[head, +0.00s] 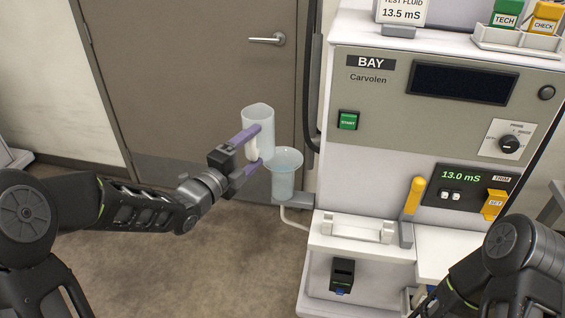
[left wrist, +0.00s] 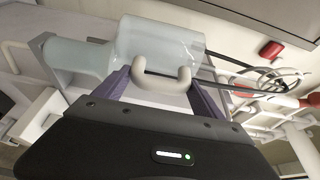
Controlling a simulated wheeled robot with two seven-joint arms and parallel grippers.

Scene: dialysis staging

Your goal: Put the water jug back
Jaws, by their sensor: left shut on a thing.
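The water jug (head: 259,122) is a translucent, pale container with a white handle. My left gripper (head: 253,148) is shut on the jug, with its purple fingers at the handle. In the left wrist view the jug (left wrist: 165,42) lies across the picture, and its curved handle (left wrist: 162,76) sits between the fingers. A clear funnel-topped cup (head: 284,178) with bluish contents stands just right of and below the jug. In the head view the jug is above and partly beside this cup. I cannot tell whether they touch. The right gripper is out of view; only my right arm shows.
The cup rests on a grey bracket (head: 293,201) on the machine's left side. The machine (head: 420,120) fills the right, with a green START button (head: 348,120), a display reading 13.0 mS (head: 461,176) and a yellow-topped lever (head: 414,195). A door (head: 190,80) stands behind. Floor at left is clear.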

